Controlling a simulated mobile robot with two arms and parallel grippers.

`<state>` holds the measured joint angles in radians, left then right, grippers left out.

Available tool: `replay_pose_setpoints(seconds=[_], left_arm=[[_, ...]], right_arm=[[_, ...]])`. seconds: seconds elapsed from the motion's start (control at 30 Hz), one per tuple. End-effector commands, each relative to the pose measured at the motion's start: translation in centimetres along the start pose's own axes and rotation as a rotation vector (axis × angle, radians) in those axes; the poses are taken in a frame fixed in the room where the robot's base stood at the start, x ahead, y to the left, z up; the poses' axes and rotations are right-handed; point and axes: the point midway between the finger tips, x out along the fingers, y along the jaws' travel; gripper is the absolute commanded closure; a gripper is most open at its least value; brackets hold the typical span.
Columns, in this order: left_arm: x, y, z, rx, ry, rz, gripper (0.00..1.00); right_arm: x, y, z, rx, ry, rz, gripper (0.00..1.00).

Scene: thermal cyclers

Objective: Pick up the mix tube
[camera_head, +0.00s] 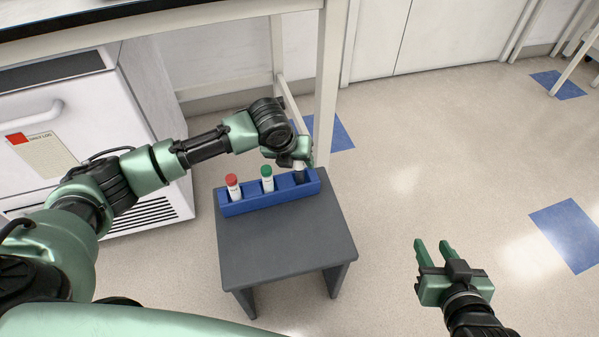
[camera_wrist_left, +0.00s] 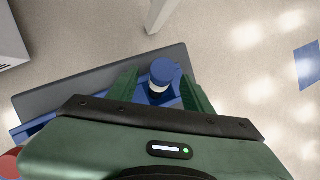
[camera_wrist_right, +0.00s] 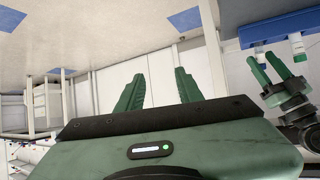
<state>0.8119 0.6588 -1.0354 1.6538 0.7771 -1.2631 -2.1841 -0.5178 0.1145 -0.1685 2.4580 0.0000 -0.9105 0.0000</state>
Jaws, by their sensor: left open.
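A blue rack (camera_head: 245,207) stands on a small dark grey table and holds a red-capped tube (camera_head: 232,187), a green-capped tube (camera_head: 267,178) and a blue-capped tube. Which one is the mix tube I cannot read from the labels. My left gripper (camera_head: 301,163) is over the rack's right end. In the left wrist view, the blue-capped tube (camera_wrist_left: 162,75) stands between its two open fingers (camera_wrist_left: 160,88), and the fingers look apart from the cap. In the head view this tube is mostly hidden. My right gripper (camera_head: 434,252) is open and empty, off to the table's right.
The grey table (camera_head: 280,245) has a bare front part. A white bench leg (camera_head: 327,85) rises just behind the rack. A white cabinet unit (camera_head: 100,120) stands at the left. The floor at the right is clear.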

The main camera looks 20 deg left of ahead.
Motion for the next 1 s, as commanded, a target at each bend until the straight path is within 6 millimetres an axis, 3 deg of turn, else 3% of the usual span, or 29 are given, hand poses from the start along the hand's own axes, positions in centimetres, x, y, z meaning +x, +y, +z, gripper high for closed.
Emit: replay_pose_setpoints(seconds=[0.2,0.5,0.53,0.7,1.0], left_arm=[[1.6,0.0,-0.1,0.000,0.000,0.000,0.50],[1.7,0.0,0.0,0.001,-0.001,0.000,0.50],[1.7,0.0,0.0,0.001,-0.001,0.000,0.52],[1.7,0.0,0.0,0.001,-0.001,0.000,1.00],[1.7,0.0,0.0,0.001,-0.001,0.000,1.00]], right_arm=[[0.4,-0.4,-3.0,-0.001,0.150,-0.009,0.64],[0.3,-0.5,-3.6,-0.001,0.175,-0.011,0.64],[0.3,-0.5,-3.6,-0.001,0.175,-0.011,0.64],[0.3,-0.5,-3.6,-0.001,0.174,-0.011,0.64],[0.3,-0.5,-3.6,-0.001,0.173,-0.011,0.64]])
